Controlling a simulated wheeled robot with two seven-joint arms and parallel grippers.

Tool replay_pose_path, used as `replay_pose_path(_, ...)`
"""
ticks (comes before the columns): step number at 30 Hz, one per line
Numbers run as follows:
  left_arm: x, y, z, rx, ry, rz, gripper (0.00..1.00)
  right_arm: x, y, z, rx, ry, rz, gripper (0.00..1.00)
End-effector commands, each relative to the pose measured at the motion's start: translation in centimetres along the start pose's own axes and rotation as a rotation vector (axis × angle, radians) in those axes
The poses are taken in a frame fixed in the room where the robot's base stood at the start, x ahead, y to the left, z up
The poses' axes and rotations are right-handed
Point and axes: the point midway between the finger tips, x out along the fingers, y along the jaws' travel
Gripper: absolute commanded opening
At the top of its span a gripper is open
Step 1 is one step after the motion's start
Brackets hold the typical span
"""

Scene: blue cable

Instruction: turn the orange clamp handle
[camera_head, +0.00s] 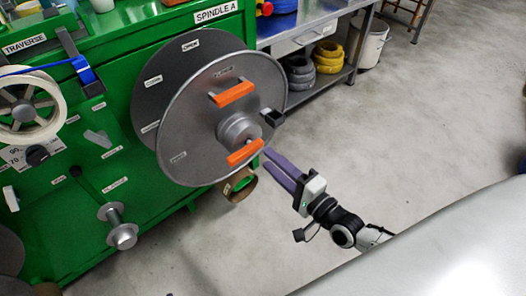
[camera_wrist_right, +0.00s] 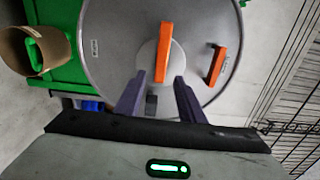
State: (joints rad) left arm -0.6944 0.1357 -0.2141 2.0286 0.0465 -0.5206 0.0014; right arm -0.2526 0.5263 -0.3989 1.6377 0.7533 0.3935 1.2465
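An orange clamp handle (camera_head: 245,152) is a bar at the hub (camera_head: 236,128) of the grey spindle disc (camera_head: 190,145). In the right wrist view the handle (camera_wrist_right: 163,50) stands nearly upright over the hub. My right gripper (camera_head: 267,158) has two purple fingers, spread apart, just right of the handle in the head view. In the wrist view the gripper (camera_wrist_right: 156,82) points at the handle's lower end, which lies between the fingertips; I cannot tell whether they touch. My left gripper is out of view.
A second orange bar (camera_head: 233,94) sits higher on the disc, with a black block (camera_head: 271,118) at the rim. A cardboard tube (camera_head: 240,185) is below the disc. The green cabinet (camera_head: 110,105) stands behind. The grey floor (camera_head: 420,110) at right is clear.

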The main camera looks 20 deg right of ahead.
Motion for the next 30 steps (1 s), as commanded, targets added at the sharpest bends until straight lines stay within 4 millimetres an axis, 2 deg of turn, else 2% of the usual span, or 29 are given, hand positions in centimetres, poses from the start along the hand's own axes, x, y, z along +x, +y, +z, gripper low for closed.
replay_pose_path(3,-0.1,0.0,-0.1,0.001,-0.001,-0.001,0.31,-2.3,0.0,0.0,0.0,0.0,0.003,0.36)
replay_pose_path(9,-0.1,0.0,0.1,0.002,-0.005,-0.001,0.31,-4.3,0.0,-0.1,0.001,0.001,0.001,0.36)
replay_pose_path(26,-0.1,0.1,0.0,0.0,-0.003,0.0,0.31,-4.5,0.0,0.0,0.0,0.0,0.0,0.36)
replay_pose_path(29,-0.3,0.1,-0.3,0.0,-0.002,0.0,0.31,-4.7,0.2,0.8,-0.035,-0.011,0.02,0.36)
replay_pose_path(30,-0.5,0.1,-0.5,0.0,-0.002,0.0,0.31,-4.9,0.4,1.6,-0.079,-0.024,0.04,0.36)
